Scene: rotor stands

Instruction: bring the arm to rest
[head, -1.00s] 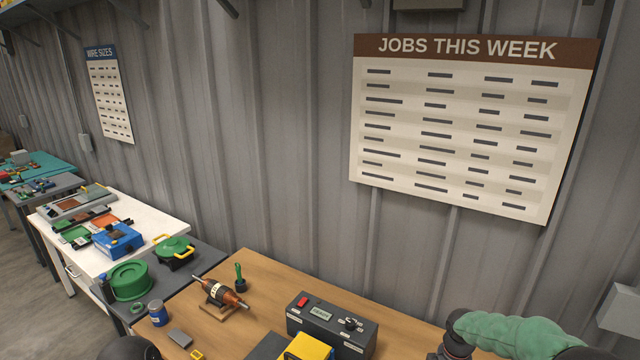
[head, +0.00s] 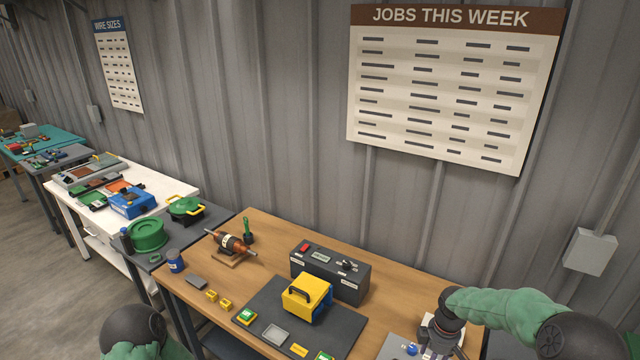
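A copper-and-dark rotor (head: 232,243) lies on a small wooden stand (head: 231,258) at the left of the wooden bench. My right arm, in a green sleeve, comes in from the right. Its dark wrist hangs over the bench's front right. My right gripper (head: 438,335) is partly in view below the wrist, over a light-coloured item; I cannot make out its fingers or whether it holds anything. Of my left arm only a dark joint and green sleeve show at the bottom left; its gripper is out of view.
A dark tester box (head: 330,275) and a yellow-and-blue device (head: 307,295) stand mid-bench, the device on a dark mat (head: 270,312). A green-handled tool (head: 247,230) stands behind the rotor. A green spool (head: 148,234) sits on the grey table at left.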

